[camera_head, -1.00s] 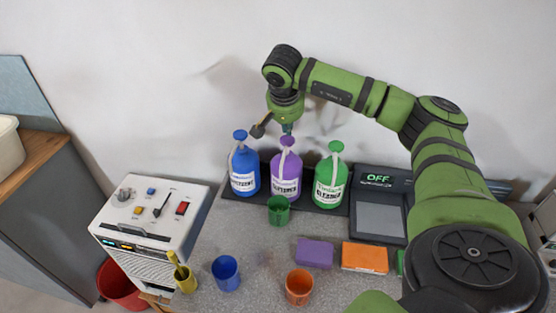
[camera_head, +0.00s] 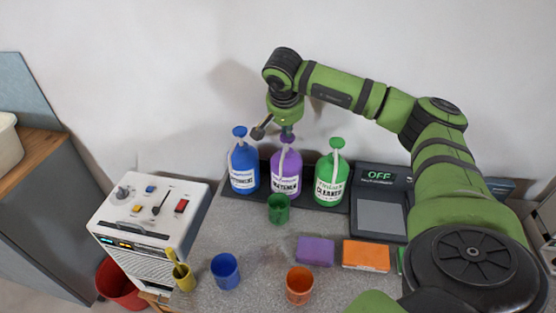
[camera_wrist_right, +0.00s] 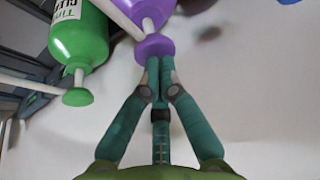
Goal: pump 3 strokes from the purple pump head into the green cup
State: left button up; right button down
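The purple pump bottle (camera_head: 286,176) stands between a blue and a green one, its purple pump head (camera_head: 287,137) on top. The pump head also shows in the right wrist view (camera_wrist_right: 153,46). My right gripper (camera_head: 287,128) points down over this head. In the wrist view its two fingers (camera_wrist_right: 159,62) are together, with tips at the purple head and nothing between them. The green cup (camera_head: 278,209) stands upright just in front of the purple bottle; its inside is too small to judge. My left gripper is not in view.
The blue bottle (camera_head: 243,168) and green bottle (camera_head: 331,178) stand close on either side. Blue (camera_head: 225,272) and orange (camera_head: 299,286) cups, purple (camera_head: 315,251) and orange (camera_head: 366,256) blocks are in front. A scale reading OFF (camera_head: 380,205) is at right, a control box (camera_head: 150,220) at left.

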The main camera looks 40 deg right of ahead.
jog(key=shift+s+f+b, duration=0.1)
jog(key=shift+f+b, duration=0.6)
jog(key=shift+f, duration=0.55)
jog(key=shift+a, duration=0.1)
jog(key=shift+r, duration=0.15)
jog(key=shift+r+p, duration=1.7)
jog(key=shift+r, duration=0.3)
jog(key=shift+r, duration=0.1)
notch_tip(320, 180, up, 6)
jog(key=p, duration=0.5)
